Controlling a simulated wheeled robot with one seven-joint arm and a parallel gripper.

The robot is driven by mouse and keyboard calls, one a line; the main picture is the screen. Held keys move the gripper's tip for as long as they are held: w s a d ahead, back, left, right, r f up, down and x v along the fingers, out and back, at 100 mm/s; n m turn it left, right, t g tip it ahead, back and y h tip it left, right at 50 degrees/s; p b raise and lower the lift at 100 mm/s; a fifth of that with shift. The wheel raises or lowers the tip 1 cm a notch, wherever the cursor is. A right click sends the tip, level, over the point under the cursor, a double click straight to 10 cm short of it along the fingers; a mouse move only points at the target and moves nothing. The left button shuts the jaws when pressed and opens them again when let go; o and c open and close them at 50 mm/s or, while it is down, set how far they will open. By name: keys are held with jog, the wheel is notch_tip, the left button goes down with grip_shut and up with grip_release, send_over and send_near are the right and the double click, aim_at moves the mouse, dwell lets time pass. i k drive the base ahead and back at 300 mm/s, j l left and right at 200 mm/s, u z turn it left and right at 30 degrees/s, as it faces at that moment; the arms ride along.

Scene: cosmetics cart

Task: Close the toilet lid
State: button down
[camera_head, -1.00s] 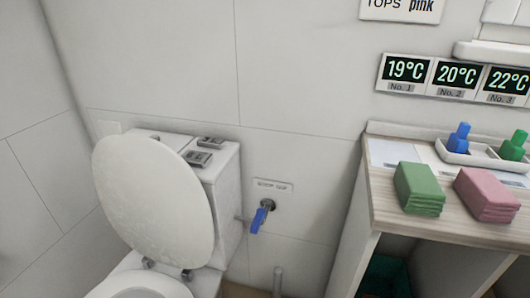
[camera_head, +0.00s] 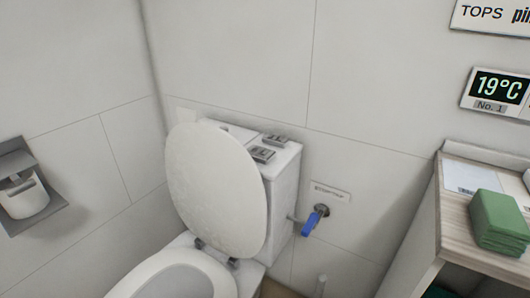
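The white oval toilet lid (camera_head: 216,190) stands raised in the head view, leaning back toward the tank (camera_head: 284,190). Its hinges (camera_head: 216,254) show at its lower edge. The toilet seat and bowl (camera_head: 180,280) lie below and in front of the lid, cut off by the bottom edge of the picture. My gripper is not in view.
A blue-handled valve (camera_head: 314,220) is on the wall right of the tank. A wooden cabinet (camera_head: 452,215) with a folded green towel (camera_head: 497,222) stands at the right. A grey paper holder (camera_head: 22,185) is on the left wall.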

aim_at(216, 188)
jog(key=l+u, duration=0.2)
jog(key=u, duration=0.15)
jog(key=k+l+u, duration=0.1)
jog(key=u, duration=0.2)
